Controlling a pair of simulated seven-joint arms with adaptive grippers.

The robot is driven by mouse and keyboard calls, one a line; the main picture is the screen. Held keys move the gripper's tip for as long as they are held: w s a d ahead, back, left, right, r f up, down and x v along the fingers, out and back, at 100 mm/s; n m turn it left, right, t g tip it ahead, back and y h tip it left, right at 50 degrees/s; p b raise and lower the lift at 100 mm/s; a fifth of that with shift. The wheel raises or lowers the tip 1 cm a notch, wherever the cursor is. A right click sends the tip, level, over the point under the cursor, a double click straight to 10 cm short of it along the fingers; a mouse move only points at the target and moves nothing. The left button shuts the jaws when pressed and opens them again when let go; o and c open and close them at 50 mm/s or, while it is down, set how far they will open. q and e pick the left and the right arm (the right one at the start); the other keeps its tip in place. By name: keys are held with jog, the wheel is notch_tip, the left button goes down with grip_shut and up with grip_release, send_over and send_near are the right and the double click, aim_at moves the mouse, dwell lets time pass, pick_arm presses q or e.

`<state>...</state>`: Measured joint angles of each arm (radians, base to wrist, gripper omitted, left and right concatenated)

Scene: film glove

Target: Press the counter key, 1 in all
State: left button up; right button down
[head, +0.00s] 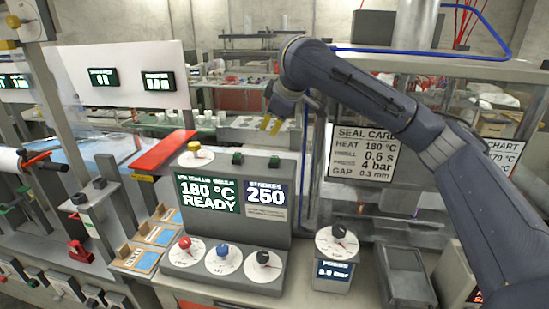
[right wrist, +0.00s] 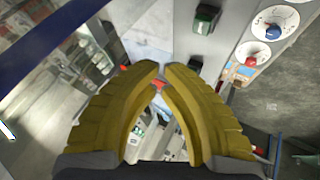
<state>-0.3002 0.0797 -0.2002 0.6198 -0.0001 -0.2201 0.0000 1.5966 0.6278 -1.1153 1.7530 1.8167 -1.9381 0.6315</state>
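A grey control box (head: 235,195) stands in the middle of the head view. Its right display (head: 265,197) reads 250 under a small heading that looks like "STROKES". On its top sit a yellow knob on a white dial (head: 194,148) and two dark green keys (head: 238,158) (head: 274,162). I cannot tell which one is the counter key. My right gripper (head: 270,125) hangs above and behind the box top, apart from the keys. Its yellow fingers (right wrist: 162,68) nearly meet at the tips and hold nothing. Dark keys also show in the right wrist view (right wrist: 206,19). My left gripper is not in view.
Red (head: 185,243), blue (head: 222,250) and black (head: 263,257) knobs sit on the box's lower front. A pressure dial box (head: 336,245) stands to the right. A red bar (head: 163,150) juts out at the left. A seal card sign (head: 364,152) hangs behind.

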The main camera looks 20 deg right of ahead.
jog(key=shift+f, duration=2.55)
jog(key=shift+f, duration=0.95)
dwell(0.8)
jog(key=shift+r, duration=0.95)
jog(key=shift+r, duration=0.1)
jog(key=shift+r, duration=2.4)
jog(key=shift+a, duration=0.1)
